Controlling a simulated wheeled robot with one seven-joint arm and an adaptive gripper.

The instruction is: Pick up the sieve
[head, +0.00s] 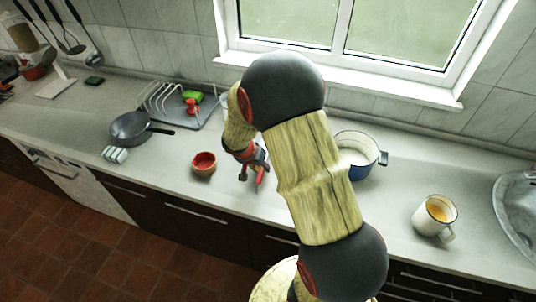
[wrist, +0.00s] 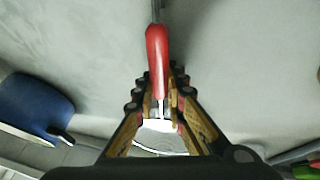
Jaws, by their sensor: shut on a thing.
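The sieve has a red handle (wrist: 157,48), which points up the wrist view between my fingertips. A pale, rounded part, probably its bowl, shows lower down between the fingers, mostly hidden by my gripper. My gripper (wrist: 162,82) is closed around the sieve near the lower end of the handle. In the head view my gripper (head: 256,172) is low over the counter, just right of a small red bowl. A bit of red shows at its tip, and my arm hides part of the area. I cannot tell whether the sieve touches the counter.
The small red bowl (head: 204,164) stands left of my gripper. A blue and white pot (head: 366,172) is to the right, partly behind my arm. A mug (head: 433,218) stands farther right, before the sink (head: 515,220). A pan (head: 130,128) and dish rack (head: 172,102) are left.

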